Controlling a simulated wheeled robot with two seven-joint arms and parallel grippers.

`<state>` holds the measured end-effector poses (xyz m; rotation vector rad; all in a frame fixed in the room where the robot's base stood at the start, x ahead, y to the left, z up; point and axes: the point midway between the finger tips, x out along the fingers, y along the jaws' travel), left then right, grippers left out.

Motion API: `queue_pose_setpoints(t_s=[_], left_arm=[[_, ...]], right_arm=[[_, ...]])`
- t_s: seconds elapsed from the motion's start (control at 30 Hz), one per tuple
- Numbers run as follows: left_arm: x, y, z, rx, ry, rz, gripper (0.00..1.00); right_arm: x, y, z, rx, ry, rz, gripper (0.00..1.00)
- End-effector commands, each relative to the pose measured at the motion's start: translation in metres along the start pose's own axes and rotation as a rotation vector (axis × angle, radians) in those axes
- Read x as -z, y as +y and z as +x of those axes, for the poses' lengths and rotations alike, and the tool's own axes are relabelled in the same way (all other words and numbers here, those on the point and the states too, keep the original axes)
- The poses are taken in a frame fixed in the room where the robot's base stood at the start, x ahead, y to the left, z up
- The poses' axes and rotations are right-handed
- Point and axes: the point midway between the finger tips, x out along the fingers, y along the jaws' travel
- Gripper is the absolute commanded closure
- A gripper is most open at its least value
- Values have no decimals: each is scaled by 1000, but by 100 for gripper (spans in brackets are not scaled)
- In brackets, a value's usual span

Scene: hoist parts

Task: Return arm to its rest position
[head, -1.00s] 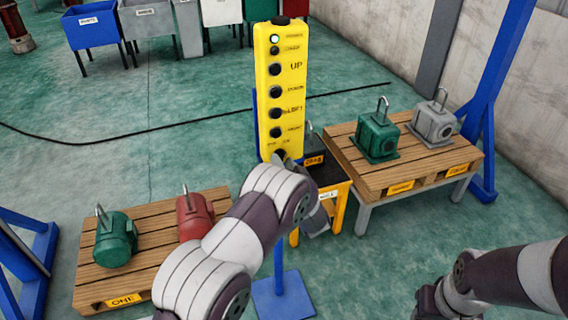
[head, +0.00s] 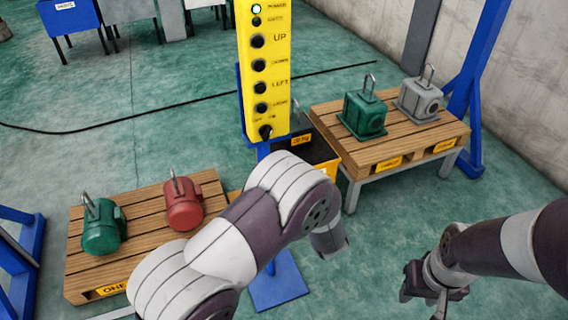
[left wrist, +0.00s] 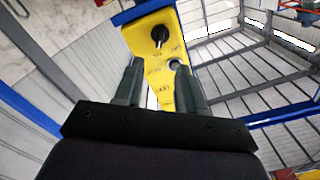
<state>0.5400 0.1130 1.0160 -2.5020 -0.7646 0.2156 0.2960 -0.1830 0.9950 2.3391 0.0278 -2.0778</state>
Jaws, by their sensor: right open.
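My left arm (head: 235,240) crosses the lower middle of the head view, below the yellow button pendant (head: 265,70). Its gripper is hidden or unclear in that view. In the left wrist view, my left gripper (left wrist: 158,82) has its two fingers apart with nothing between them. The pendant (left wrist: 158,45) stands beyond the fingertips, with its black bottom knob (left wrist: 159,33) in sight. My right gripper (head: 437,298) is open and empty at the lower right of the head view, above bare floor.
A left pallet (head: 150,217) bears a green motor (head: 103,230) and a red motor (head: 183,205). A raised right pallet (head: 405,147) bears a green unit (head: 363,113) and a grey one (head: 419,98). A blue post (head: 477,75) stands behind. A black cable (head: 170,118) crosses the floor.

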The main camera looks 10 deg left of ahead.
Motion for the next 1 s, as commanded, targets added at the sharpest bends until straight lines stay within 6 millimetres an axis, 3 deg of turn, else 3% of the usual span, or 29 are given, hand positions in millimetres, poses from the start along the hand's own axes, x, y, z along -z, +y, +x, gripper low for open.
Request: queue_pose_setpoints(t_s=[0.43, 0.47, 0.57, 0.6, 0.67, 0.77, 0.83, 0.9, 1.0], left_arm=[[-3, 4, 0, -18, -16, -38, 61], [-7, 11, 0, -53, -37, -64, 61], [-39, 58, -18, -321, -179, -132, 61], [-50, 78, -37, -476, -274, -154, 61], [-67, 89, -69, -691, -461, -168, 61], [-94, 49, -127, -926, -823, -109, 61], [-111, -9, -159, -978, -1040, -23, 61], [-122, -63, -177, -971, -1178, 54, 61], [-129, -124, -186, -930, -1252, 110, 61]], right_arm=[[0, 0, 0, 0, 0, 0, 57], [0, 0, 0, 0, 0, 0, 57], [0, 0, 0, 0, 0, 0, 57], [0, 0, 0, 0, 0, 0, 57], [0, 0, -1, 0, 0, 0, 57], [0, 0, 0, 0, 0, 0, 57], [0, 0, 0, 0, 0, 0, 57], [0, 0, 0, 0, 0, 0, 57], [0, 0, 0, 0, 0, 0, 57]])
